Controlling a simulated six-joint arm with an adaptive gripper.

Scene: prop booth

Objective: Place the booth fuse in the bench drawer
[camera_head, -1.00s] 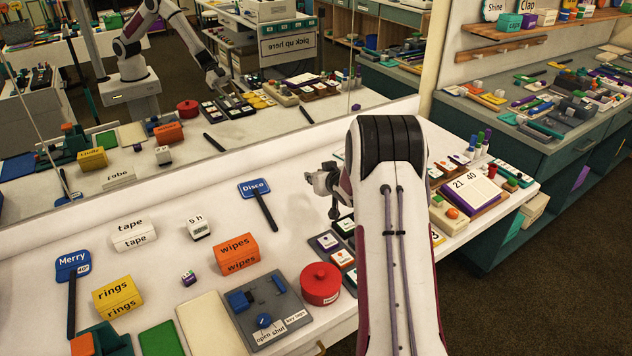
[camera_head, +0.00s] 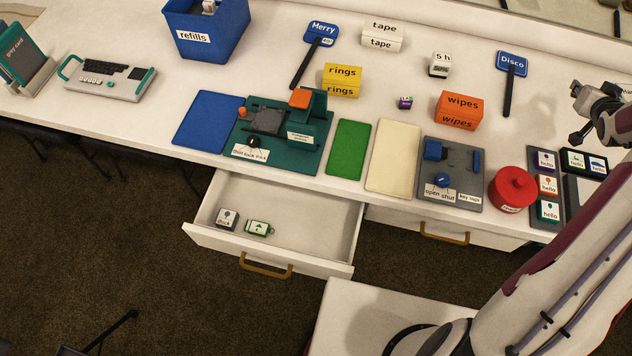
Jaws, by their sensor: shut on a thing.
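The bench drawer (camera_head: 318,205) is pulled open below the bench front. A small dark and white cube (camera_head: 227,219) and a green-edged white block (camera_head: 259,228) lie on its left floor; most of its floor is bare. My gripper (camera_head: 579,115) is at the right edge of the head view, above the bench, right of the Disco sign and far from the drawer. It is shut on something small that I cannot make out. I cannot pick out the booth fuse with certainty.
A green device (camera_head: 310,150) and a green mat (camera_head: 349,148) stand on the bench behind the drawer. A grey switch panel (camera_head: 465,160), red round tin (camera_head: 512,188) and orange wipes box (camera_head: 459,110) stand nearer my gripper. A second drawer (camera_head: 400,219) is closed.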

